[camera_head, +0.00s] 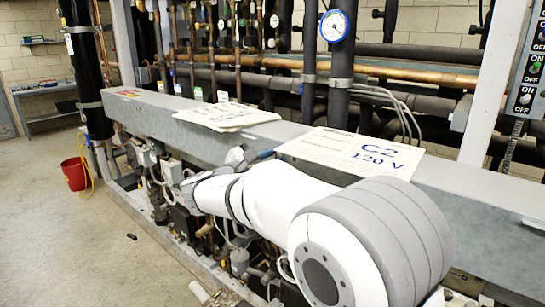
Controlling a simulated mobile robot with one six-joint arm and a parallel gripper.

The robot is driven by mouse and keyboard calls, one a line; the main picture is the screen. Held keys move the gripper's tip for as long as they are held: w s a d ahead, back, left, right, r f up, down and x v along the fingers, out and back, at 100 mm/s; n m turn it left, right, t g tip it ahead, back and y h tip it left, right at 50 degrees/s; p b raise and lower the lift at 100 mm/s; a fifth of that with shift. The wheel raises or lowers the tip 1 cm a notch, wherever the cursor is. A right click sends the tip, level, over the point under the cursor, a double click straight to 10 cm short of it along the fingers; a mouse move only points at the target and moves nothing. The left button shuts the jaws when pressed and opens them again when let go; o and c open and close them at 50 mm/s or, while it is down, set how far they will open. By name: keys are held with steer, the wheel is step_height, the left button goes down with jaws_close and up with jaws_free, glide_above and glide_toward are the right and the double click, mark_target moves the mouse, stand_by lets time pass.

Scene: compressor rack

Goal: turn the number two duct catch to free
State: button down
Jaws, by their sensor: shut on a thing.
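The long grey duct (185,112) runs from the upper left to the lower right. A white plate marked C2 120 V (352,152) lies on top of it. My gripper (250,155) is at the duct's front upper edge, just left of this plate. It is small in view and partly hidden by my white arm. It is shut on the duct catch, of which only a small bluish part (266,153) seems to show beside the fingers. How far the catch is turned cannot be told.
Another labelled plate (228,115) lies on the duct further left. Pipes and a round gauge (334,26) stand behind. Valves and wiring crowd below the duct. A red bucket (75,173) stands on open floor at left. ON/OFF switches (530,75) are at upper right.

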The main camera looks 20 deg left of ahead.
steer(key=n+p, duration=0.3)
steer(key=p, duration=0.2)
steer(key=shift+r+n, duration=0.4)
steer(key=n+p, duration=0.5)
steer(key=p, duration=0.2)
steer(key=n+p, duration=0.4)
steer(key=p, duration=0.2)
steer(key=shift+a+n, duration=0.1)
steer(key=shift+n, duration=0.3)
steer(key=n+p, duration=0.1)
steer(key=p, duration=0.1)
steer(key=n+p, duration=0.1)
steer(key=n, duration=0.1)
steer(key=shift+f+n+p, duration=0.25)
steer(key=shift+n+p, duration=0.05)
steer(key=shift+p, duration=0.05)
steer(key=shift+f, duration=0.1)
steer(key=c, duration=1.3)
jaws_free()
steer(key=shift+f, duration=0.1)
